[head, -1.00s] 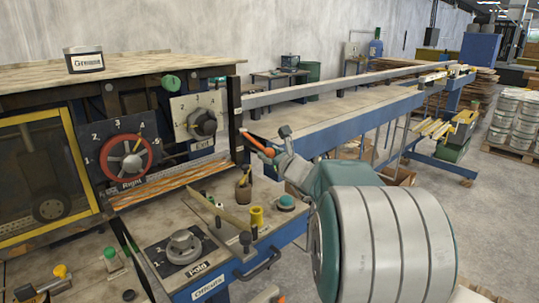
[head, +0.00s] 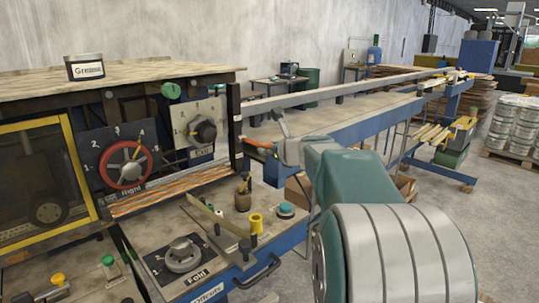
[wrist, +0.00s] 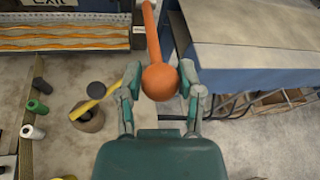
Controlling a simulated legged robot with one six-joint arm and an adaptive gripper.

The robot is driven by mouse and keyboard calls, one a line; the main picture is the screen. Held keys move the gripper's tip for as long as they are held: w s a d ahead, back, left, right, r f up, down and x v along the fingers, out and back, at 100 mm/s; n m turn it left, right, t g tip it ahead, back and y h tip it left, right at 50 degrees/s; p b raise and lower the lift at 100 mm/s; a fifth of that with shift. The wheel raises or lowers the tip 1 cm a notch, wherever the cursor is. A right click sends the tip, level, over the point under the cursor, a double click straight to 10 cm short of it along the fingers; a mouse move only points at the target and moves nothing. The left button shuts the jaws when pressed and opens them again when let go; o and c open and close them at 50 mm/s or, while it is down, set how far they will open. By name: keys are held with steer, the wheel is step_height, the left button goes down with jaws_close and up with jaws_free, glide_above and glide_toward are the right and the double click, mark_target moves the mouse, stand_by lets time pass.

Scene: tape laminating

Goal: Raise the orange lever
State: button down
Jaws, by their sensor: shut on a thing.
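The orange lever (wrist: 152,35) runs down from the top of the wrist view and ends in a round orange knob (wrist: 160,81). My gripper (wrist: 160,84) is shut on the knob, with one finger on each side of it. In the head view, the lever (head: 257,143) shows as a short orange piece just right of the dark post, nearly level. My gripper (head: 283,148) covers its outer end there, so the knob is hidden in that view.
The red Right wheel (head: 127,165) and Exit dial (head: 204,132) are at left. A blue conveyor table (head: 350,118) stretches behind my arm.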

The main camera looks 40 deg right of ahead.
steer(key=r, duration=0.2)
steer(key=w+r, duration=0.1)
steer(key=r, duration=0.2)
steer(key=shift+w+a+r, duration=0.15)
steer(key=shift+w, duration=0.05)
steer(key=shift+w+r, duration=0.5)
steer(key=shift+r, duration=0.25)
steer(key=shift+c, duration=1.3)
jaws_free()
steer(key=shift+f, duration=0.1)
steer(key=v, duration=1.1)
steer(key=shift+s, duration=0.4)
